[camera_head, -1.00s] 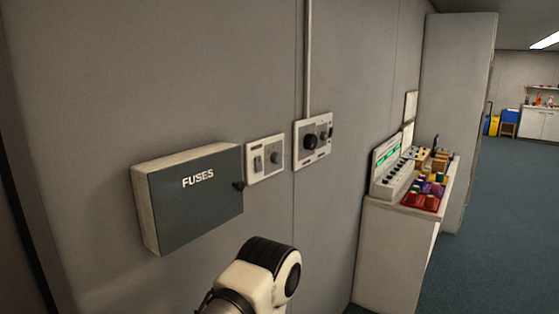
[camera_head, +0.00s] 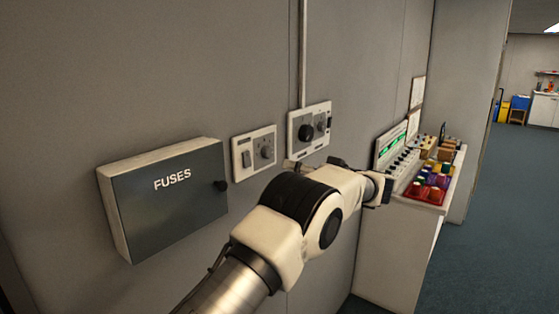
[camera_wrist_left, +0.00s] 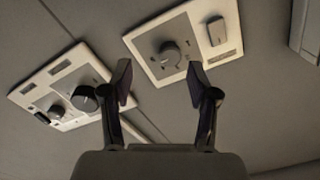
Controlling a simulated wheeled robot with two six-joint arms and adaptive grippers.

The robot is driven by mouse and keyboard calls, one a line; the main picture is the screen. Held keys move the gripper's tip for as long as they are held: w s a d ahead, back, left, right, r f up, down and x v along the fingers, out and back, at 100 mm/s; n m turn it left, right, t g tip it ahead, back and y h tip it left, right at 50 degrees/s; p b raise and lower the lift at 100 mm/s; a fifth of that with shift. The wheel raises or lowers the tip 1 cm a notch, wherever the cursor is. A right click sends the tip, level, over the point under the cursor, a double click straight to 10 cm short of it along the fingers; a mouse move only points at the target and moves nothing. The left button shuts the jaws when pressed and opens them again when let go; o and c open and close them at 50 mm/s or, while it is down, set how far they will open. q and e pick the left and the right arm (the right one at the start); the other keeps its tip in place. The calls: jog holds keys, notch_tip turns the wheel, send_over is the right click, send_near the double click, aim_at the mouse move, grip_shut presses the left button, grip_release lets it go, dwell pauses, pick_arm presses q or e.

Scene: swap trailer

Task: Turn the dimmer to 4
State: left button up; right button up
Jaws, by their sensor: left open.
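A pale wall plate (camera_head: 254,165) with a round grey knob (camera_head: 266,152) and a rocker switch is on the wall right of the fuse box. Another plate (camera_head: 309,145), with a large black knob (camera_head: 306,132) and a smaller one, is to its right. I cannot read any numbers or tell which knob is labelled dimmer. In the left wrist view, the grey knob (camera_wrist_left: 170,52) with marks around it shows beyond my left gripper (camera_wrist_left: 160,85). The gripper is open and empty, apart from the knobs. In the head view its fingers are mostly hidden by my arm.
The grey fuse box (camera_head: 170,195) sticks out of the wall at the left, with a small dark knob. A cabinet (camera_head: 399,245) at the right carries a console (camera_head: 392,152) and several coloured parts. A conduit (camera_head: 303,60) runs up from the right plate.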

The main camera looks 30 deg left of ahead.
aim_at(271, 153)
pick_arm(q)
jog(key=a+r+p, duration=0.1)
jog(key=a, duration=0.4)
jog(key=a+r+p, duration=0.1)
jog(key=a, duration=0.1)
jog(key=shift+a+r+p, duration=0.25)
jog(key=shift+r+p, duration=0.05)
jog(key=shift+d, duration=0.1)
grip_shut()
